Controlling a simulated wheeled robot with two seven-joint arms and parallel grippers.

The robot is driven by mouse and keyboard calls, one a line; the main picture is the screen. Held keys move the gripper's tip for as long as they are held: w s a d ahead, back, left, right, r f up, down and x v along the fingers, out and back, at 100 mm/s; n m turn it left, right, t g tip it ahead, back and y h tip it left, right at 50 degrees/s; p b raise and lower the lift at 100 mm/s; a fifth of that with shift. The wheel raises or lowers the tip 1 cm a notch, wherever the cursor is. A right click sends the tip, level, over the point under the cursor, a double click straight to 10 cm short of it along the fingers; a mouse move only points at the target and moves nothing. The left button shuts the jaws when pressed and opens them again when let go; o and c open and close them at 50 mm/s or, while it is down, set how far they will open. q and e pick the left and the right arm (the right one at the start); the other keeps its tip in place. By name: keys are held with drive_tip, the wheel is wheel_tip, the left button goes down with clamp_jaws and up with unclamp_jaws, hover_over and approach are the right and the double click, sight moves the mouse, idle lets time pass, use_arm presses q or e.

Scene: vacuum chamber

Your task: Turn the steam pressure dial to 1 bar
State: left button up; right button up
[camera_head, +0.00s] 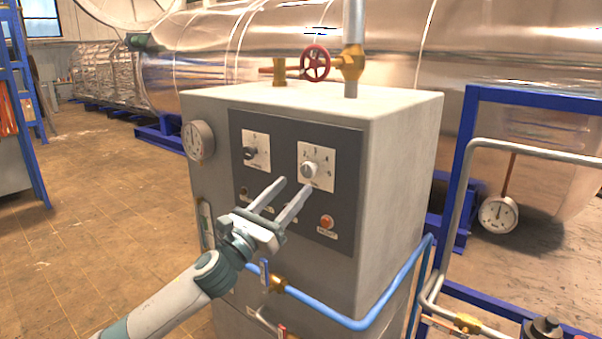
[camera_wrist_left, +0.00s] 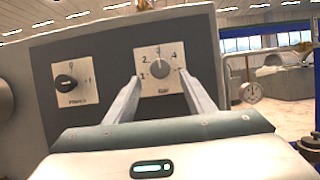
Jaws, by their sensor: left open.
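The steam pressure dial (camera_head: 309,170) is a round light knob on a white numbered plate, on the dark panel of a grey steam unit. In the left wrist view the knob (camera_wrist_left: 160,69) sits between my fingertips as seen from behind, with numbers around it and "bar" below. My left gripper (camera_head: 294,186) is open and empty, its two long fingers pointing at the panel just below and left of the dial. In the left wrist view the gripper (camera_wrist_left: 162,88) frames the dial, and I see no contact. My right gripper is not in view.
A pressure gauge (camera_head: 199,141) is on the unit's left side. A red valve wheel (camera_head: 315,63) is on top. A blue pipe (camera_head: 345,320) crosses low in front.

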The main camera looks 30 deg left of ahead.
sight(306, 173)
use_arm(q)
drive_tip(key=shift+p+x, duration=0.8)
drive_tip(key=shift+x, duration=1.6)
drive_tip(key=c, duration=1.1)
